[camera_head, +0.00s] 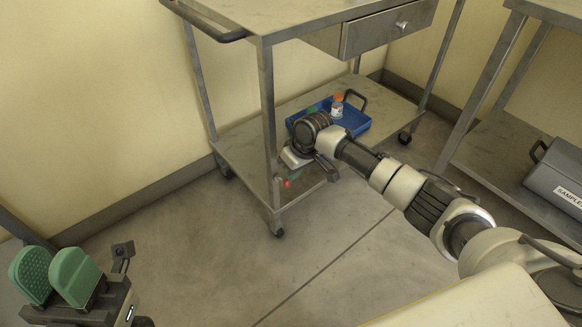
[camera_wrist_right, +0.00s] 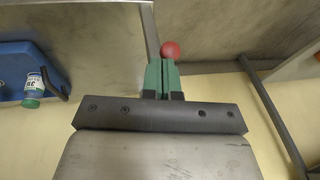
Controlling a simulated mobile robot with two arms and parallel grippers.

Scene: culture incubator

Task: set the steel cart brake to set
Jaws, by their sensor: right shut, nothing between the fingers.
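The steel cart (camera_head: 262,120) stands against the wall. The red knob (camera_head: 287,183) of its brake shows at the lower shelf's front edge, near the front leg. It also shows in the right wrist view (camera_wrist_right: 170,49), just beyond my fingertips. My right gripper (camera_wrist_right: 161,64) is shut and empty, its green fingers close to the knob; I cannot tell whether they touch it. In the head view my right wrist hides most of that gripper. The brake's lever and its setting cannot be made out. My left gripper (camera_head: 53,264) is open and empty at the lower left, away from the cart.
A blue tray (camera_head: 352,122) with a small white bottle (camera_head: 336,109) sits on the cart's lower shelf. The cart's drawer (camera_head: 385,28) is closed. A second steel rack at right holds a grey sample box (camera_head: 553,178). The floor before the cart is clear.

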